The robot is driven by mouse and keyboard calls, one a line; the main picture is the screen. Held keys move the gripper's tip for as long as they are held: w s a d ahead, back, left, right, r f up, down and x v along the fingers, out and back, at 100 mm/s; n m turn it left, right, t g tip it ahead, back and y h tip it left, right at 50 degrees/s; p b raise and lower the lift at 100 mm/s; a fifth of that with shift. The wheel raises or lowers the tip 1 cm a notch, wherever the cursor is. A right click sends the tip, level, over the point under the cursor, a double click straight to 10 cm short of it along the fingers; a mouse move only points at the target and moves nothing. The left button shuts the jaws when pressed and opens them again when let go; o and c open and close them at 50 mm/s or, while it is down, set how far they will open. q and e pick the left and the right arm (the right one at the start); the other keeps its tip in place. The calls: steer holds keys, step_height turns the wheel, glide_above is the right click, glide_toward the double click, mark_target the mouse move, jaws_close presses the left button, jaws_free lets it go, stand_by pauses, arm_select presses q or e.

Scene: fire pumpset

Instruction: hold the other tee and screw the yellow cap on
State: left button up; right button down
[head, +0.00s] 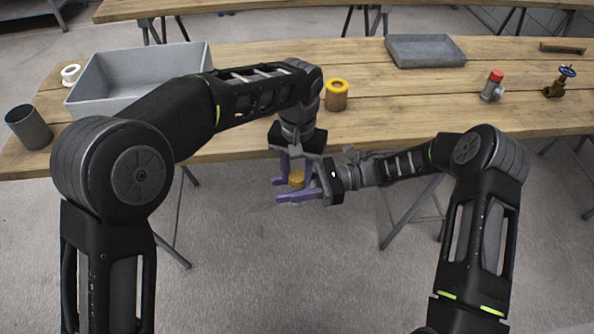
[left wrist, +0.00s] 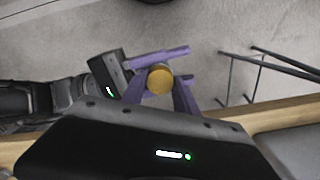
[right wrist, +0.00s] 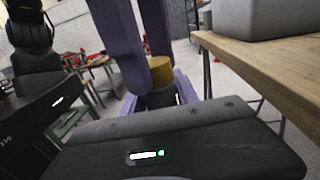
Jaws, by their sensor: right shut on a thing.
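The yellow cap (head: 296,178) sits on top of the tee, in front of the table and clear of it. The tee shows as a dark grey body (right wrist: 160,98) under the cap in the right wrist view; most of it is hidden. My right gripper (head: 282,197) is shut on the tee from the right. My left gripper (head: 294,182) points down from above. Its purple fingers stand apart on either side of the cap, also seen in the left wrist view (left wrist: 160,98). I see a gap beside the cap in the head view. The cap's thread is hidden.
Another tee (head: 491,91) with a red cap stands on the wooden table (head: 420,106).

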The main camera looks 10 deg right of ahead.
arm_select(q)
jaws_close()
steer(key=o, duration=0.7)
jaws_free()
steer(key=shift+r, duration=0.15)
steer(key=shift+r, duration=3.6)
